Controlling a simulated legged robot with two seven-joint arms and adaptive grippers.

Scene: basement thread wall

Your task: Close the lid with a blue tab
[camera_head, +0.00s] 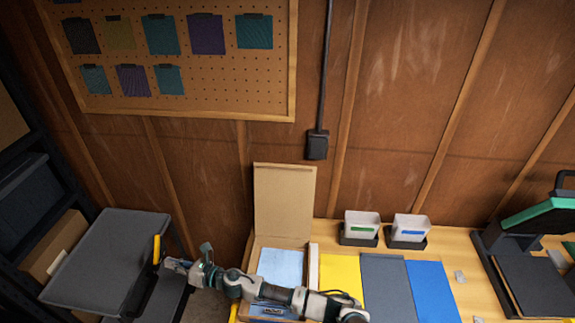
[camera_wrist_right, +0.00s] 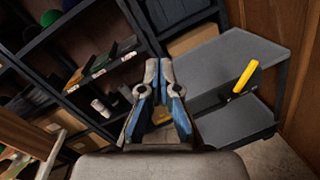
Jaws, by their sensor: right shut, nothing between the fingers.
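A whitish part with a blue tab (camera_head: 411,233) stands upright in a black base (camera_head: 405,244) at the back of the wooden table. Beside it on the left is a similar whitish part with a green tab (camera_head: 361,231) in its own black base. Whether these parts are raised lids or bins is hard to tell at this size. My right gripper (camera_head: 174,264) is far to their left, near the grey cart. It is shut and empty, and its fingertips meet in the wrist view (camera_wrist_right: 158,64). My left gripper is not in view.
A cardboard box (camera_head: 284,204) with its flap raised stands left of the tabbed parts. Yellow, grey and blue sheets (camera_head: 432,290) lie before them. A black and green machine (camera_head: 522,255) stands at right. A grey cart (camera_head: 98,262) with a yellow handle (camera_head: 156,249) stands left.

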